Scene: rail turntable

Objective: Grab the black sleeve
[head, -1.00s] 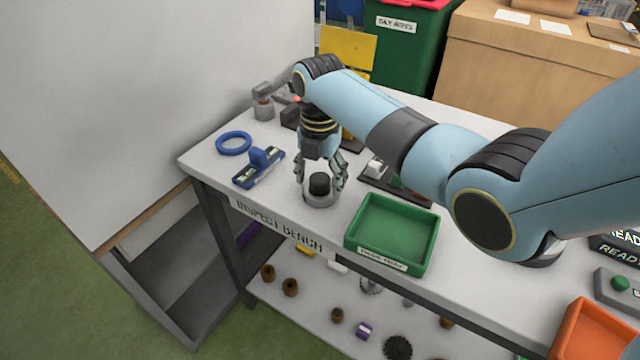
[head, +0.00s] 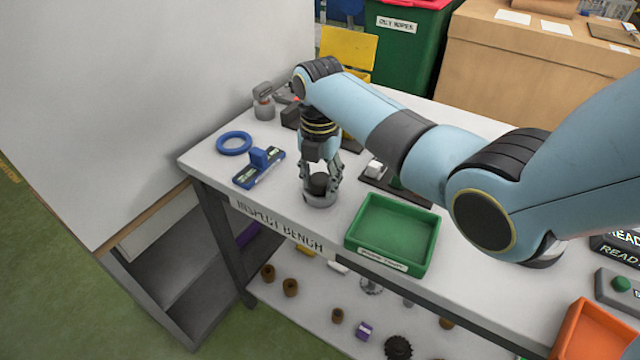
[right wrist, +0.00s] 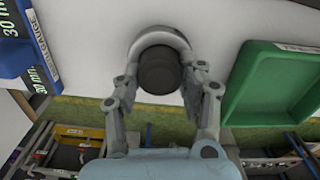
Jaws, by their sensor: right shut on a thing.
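The black sleeve (head: 319,182) sits in a round grey holder (head: 320,200) near the front edge of the bench. My right gripper (head: 320,178) points down over it from above, with its fingers shut on the sleeve's two sides. In the right wrist view the dark round sleeve (right wrist: 159,70) lies between the two fingertips, with the holder's pale rim (right wrist: 140,48) curving around its far side. The fingers hide part of the sleeve in the head view. My left gripper is not in view.
A green tray (head: 432,245) stands just right of the holder. A blue gauge block (head: 259,168) and a blue ring (head: 234,134) lie to the left. A white panel (head: 150,100) rises at the left.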

